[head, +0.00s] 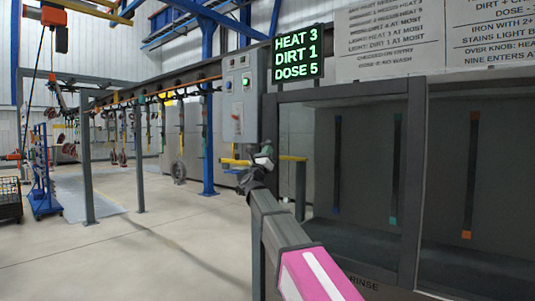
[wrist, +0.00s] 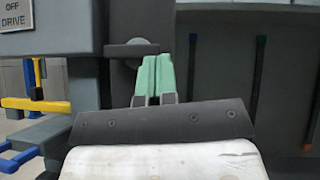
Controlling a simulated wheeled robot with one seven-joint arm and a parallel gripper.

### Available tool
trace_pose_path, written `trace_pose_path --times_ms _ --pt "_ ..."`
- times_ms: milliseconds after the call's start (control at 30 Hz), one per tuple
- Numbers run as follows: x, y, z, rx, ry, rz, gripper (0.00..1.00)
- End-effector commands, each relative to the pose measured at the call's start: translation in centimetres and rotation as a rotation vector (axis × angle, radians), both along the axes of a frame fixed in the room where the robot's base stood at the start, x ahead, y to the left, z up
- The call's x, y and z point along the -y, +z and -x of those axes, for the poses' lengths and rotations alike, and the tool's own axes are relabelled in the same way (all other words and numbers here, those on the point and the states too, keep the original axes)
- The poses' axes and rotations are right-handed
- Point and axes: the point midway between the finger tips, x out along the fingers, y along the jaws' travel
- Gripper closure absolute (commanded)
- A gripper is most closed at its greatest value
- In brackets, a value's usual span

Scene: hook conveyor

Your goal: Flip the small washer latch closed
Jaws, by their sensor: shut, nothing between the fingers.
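My gripper (wrist: 153,78) is shut and empty, its two pale green fingers side by side in the wrist view. The fingertips are in front of a dark grey bar with a round grey disc (wrist: 137,42), which may be the small washer latch; I cannot tell if they touch it. The fingers hide part of whatever is behind them. In the head view my gripper (head: 266,151) is in front of the grey washer cabinet's left side, below the control box. The washer (head: 349,185) has a dark front; no latch can be made out there.
A grey control box (head: 241,98) hangs above my gripper. A yellow bar (head: 236,162) sticks out left of it; a yellow lever (wrist: 36,104) and a blue lever (wrist: 18,160) show in the wrist view. A lit sign (head: 298,58) reads heat 3, dirt 1, dose 5.

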Motion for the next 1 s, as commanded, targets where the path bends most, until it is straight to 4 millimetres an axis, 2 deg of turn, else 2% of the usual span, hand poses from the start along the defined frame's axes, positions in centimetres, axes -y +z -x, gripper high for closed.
trace_pose_path --times_ms 367,1000 --pt "0.3 0.3 0.3 -0.058 -0.001 0.077 1.00" --pt "0.8 1.7 0.6 -0.268 0.000 0.345 1.00"
